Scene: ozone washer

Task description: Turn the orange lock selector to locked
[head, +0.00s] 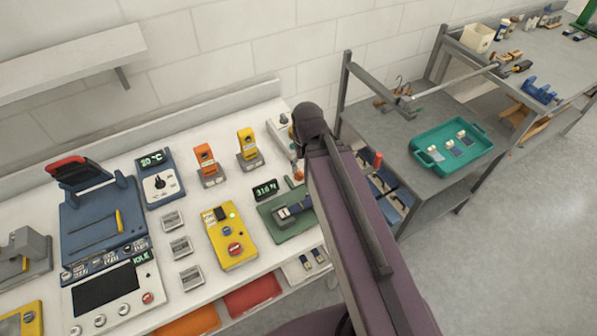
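An orange upright unit (205,158) with a small dark part on its face stands on a grey base at the back of the white bench. It may be the lock selector, but its setting is too small to read. My arm crosses the middle of the head view from the bottom up to a dark rounded joint, right of the orange unit and apart from it. My gripper is not visible; the arm hides part of the bench's right end.
A similar yellow unit (248,147) stands to the right of the orange one. A yellow control box (231,238) with a red button and a blue machine (104,213) with a raised lid share the bench (183,218). A teal tray (428,157) lies on the grey cart.

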